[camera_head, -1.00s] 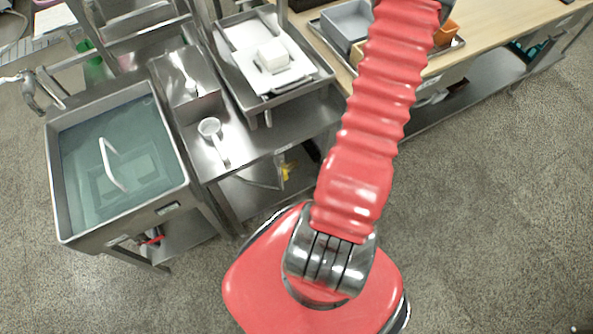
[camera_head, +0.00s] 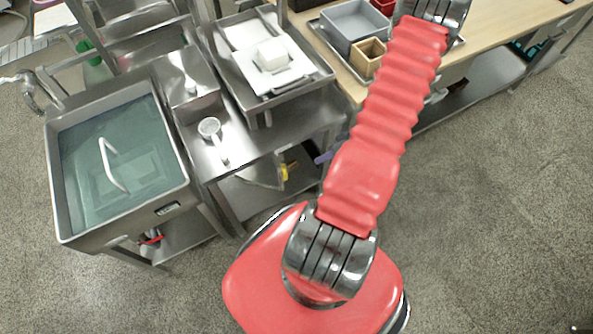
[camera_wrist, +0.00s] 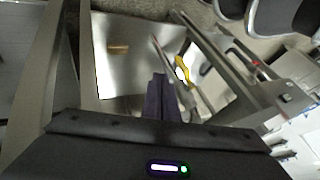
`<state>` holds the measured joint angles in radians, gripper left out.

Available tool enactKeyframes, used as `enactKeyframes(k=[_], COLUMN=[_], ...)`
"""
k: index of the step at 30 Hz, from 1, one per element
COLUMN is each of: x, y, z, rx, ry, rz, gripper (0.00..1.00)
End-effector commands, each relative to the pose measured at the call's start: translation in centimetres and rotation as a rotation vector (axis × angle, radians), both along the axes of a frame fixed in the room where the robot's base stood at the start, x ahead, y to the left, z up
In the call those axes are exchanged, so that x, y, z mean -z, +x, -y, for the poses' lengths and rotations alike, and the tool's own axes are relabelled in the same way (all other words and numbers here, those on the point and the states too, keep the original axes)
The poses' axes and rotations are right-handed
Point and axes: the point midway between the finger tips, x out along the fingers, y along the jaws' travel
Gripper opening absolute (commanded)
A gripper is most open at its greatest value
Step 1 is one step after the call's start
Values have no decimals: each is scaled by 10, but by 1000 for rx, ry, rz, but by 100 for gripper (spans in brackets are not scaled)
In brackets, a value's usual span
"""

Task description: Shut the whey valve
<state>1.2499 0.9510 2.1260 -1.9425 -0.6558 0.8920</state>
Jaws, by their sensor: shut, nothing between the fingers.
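A yellow valve handle (camera_head: 285,172) shows below the edge of the steel drain table, by a pale hose. It also shows in the wrist view (camera_wrist: 184,69), ahead and to the right of my fingers. A red handle (camera_head: 152,239) sits low under the water-filled vat. No label shows which one is the whey valve. My gripper (camera_wrist: 160,82) is shut and empty, its dark purple fingers together, apart from the yellow handle. In the head view, the purple fingertips (camera_head: 324,157) show just right of the yellow handle, partly hidden by my arm.
The steel drain table (camera_head: 262,138) stands above the lower shelf (camera_head: 255,200). A table leg (camera_wrist: 45,75) runs close on the left in the wrist view. The vat (camera_head: 182,196) stands to the left. A brown block (camera_wrist: 119,48) lies on the shelf. Open carpet lies at right.

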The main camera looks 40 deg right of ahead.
Motion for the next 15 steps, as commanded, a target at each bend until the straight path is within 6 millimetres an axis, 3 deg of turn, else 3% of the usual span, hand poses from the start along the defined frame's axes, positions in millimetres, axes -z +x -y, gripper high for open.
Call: enactKeyframes(k=[8,15], x=[15,40], y=[9,24], z=[-6,-18], rx=[-1,-2], ry=[1,2], rz=[-1,-1], gripper=[0,0])
